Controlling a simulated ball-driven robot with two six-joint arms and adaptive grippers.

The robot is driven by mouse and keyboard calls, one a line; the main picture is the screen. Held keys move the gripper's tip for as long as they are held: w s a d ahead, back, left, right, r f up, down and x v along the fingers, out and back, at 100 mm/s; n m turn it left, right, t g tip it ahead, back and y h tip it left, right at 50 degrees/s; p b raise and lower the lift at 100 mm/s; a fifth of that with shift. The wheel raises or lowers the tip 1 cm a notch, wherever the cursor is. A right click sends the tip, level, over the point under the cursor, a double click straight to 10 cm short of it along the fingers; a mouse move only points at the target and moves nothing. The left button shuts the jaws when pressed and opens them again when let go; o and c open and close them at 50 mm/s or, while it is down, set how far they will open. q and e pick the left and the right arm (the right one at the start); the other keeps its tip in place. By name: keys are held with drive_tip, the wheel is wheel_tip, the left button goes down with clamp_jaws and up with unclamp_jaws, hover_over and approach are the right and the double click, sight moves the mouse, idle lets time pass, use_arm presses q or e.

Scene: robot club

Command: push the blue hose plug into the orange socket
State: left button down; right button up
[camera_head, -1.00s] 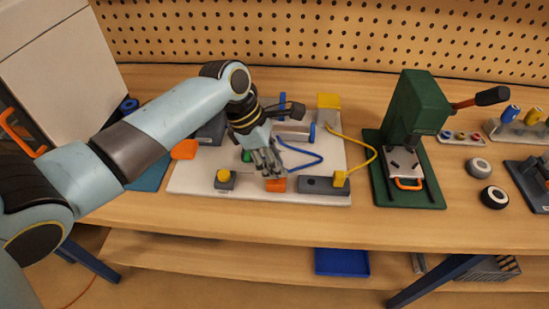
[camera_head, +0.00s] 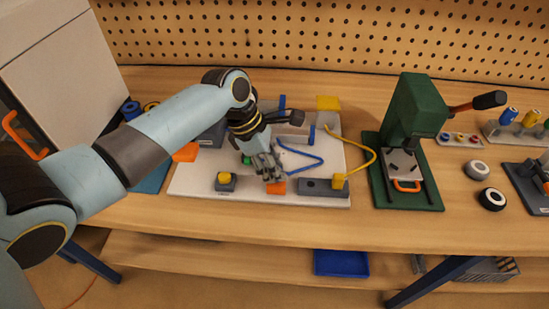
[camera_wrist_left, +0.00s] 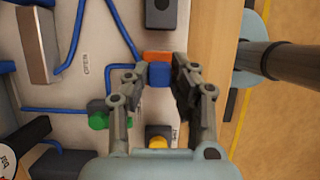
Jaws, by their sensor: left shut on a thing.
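The blue hose plug (camera_wrist_left: 160,73) sits between the fingertips of my left gripper (camera_wrist_left: 162,82) in the left wrist view, and the fingers are shut on it. The orange socket (camera_wrist_left: 157,56) is right against the plug's far side there. I cannot tell whether the plug has entered it. In the head view my left gripper (camera_head: 271,175) points down just above the orange socket (camera_head: 276,188) at the white board's front edge, and its fingers hide the plug. The blue hose (camera_head: 305,160) bends over the board to the right. My right gripper is not in view.
The white board (camera_head: 205,165) carries a yellow button (camera_head: 224,178), a green knob (camera_wrist_left: 98,121) and a dark grey block (camera_head: 322,187) beside the socket. A yellow hose (camera_head: 366,155) loops at the right. A green press (camera_head: 412,115) stands further right.

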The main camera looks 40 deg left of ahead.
use_arm(q)
drive_tip(key=shift+f+p, duration=0.2)
drive_tip(key=shift+p, duration=0.15)
drive_tip(key=c, duration=1.3)
unclamp_jaws()
drive_tip(key=shift+o, duration=0.2)
drive_tip(key=shift+r+p, duration=1.25)
drive_tip(key=shift+r, duration=1.5)
